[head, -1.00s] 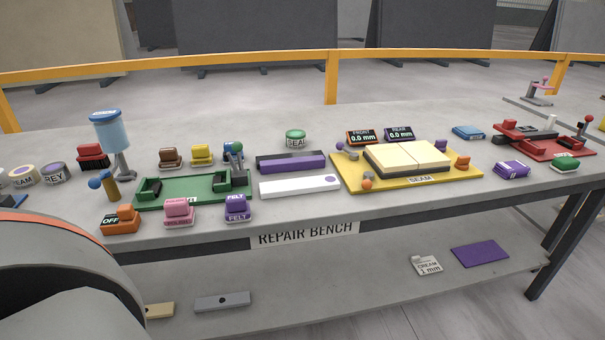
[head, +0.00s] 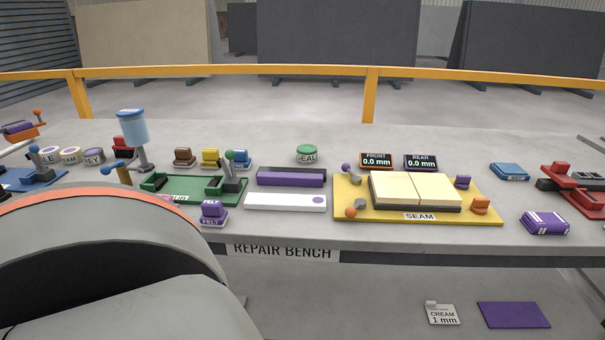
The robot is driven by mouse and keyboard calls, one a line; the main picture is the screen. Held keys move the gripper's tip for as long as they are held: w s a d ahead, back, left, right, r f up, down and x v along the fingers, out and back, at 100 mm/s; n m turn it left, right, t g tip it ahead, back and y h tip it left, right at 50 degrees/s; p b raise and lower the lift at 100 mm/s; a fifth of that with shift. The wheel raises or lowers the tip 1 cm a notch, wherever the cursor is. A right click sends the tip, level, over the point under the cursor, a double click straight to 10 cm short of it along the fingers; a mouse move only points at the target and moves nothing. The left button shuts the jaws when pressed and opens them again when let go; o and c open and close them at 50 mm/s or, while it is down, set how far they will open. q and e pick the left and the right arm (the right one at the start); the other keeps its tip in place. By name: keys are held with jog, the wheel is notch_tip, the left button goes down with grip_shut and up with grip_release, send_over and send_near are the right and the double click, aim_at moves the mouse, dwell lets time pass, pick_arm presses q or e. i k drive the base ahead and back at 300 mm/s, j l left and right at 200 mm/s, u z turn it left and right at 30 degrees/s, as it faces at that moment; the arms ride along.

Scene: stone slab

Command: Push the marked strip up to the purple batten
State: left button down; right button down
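The marked strip (head: 272,201) is a flat white bar with a purple dot near its right end. It lies on the grey bench, left of the yellow SEAM board. The purple batten (head: 290,180) lies just behind it, roughly parallel, with a dark part along its back. A narrow gap seems to separate the two. Neither of my grippers shows in the head view. A large grey and orange part of my own arm fills the lower left and hides the bench's front left.
The yellow board (head: 344,210) with cream slabs (head: 416,190) stands right of the strip. A green fixture (head: 205,190) and purple FELT block (head: 213,213) stand left. A green SEAL button (head: 306,153) is behind the batten. FRONT (head: 376,160) and REAR (head: 421,162) displays read 0.0 mm.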

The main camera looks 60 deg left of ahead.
aim_at(253, 200)
jog(key=i+l+u, duration=0.1)
jog(key=u, duration=0.25)
jog(key=l+u, duration=0.15)
jog(key=u, duration=0.2)
jog(key=i+l+u, duration=0.15)
jog(key=u, duration=0.15)
